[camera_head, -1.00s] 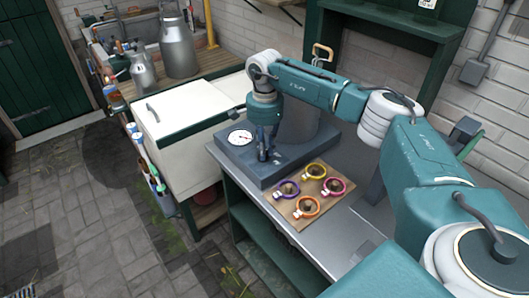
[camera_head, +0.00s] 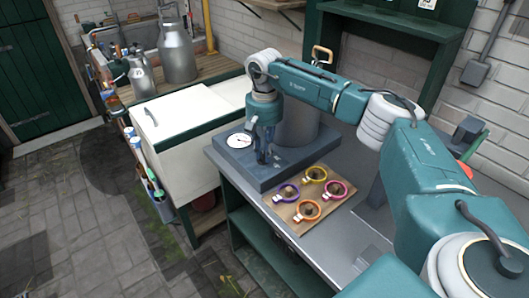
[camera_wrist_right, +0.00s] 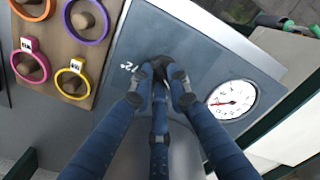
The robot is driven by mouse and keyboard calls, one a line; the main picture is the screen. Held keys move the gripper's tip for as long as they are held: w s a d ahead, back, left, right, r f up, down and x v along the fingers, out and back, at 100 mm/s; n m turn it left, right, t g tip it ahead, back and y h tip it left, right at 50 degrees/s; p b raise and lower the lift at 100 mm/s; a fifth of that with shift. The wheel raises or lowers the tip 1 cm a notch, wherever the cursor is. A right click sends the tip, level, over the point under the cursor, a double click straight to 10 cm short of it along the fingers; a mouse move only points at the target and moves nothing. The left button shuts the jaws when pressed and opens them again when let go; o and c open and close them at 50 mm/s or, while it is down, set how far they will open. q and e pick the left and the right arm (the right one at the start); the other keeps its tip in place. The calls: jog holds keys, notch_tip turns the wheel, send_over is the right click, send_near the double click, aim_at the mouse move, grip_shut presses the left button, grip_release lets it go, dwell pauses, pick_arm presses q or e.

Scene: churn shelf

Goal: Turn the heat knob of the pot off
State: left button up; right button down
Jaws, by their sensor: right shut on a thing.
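The pot (camera_head: 298,122) is a grey metal cylinder standing on a blue-grey base, partly hidden behind my right arm. The base's front panel (camera_head: 240,168) carries a round white dial with a red needle (camera_head: 239,140), which also shows in the right wrist view (camera_wrist_right: 232,100). My right gripper (camera_head: 263,158) points down at the panel, beside the dial. In the right wrist view its fingers (camera_wrist_right: 160,78) are closed around a small dark knob (camera_wrist_right: 160,64), mostly hidden by the fingertips. White marks show on the panel beside the knob. My left gripper is not in view.
A wooden board (camera_head: 328,208) with several coloured rings lies on the metal table right beside the base. A white-topped cabinet (camera_head: 190,112) stands to the left. Milk cans (camera_head: 177,52) stand at the back left. The paved floor at left is open.

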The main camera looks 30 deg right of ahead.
jog(key=shift+n, duration=1.1)
jog(key=c, duration=1.7)
grip_release()
jog(key=shift+o, duration=0.2)
jog(key=shift+r, duration=0.1)
notch_tip(320, 180, up, 12)
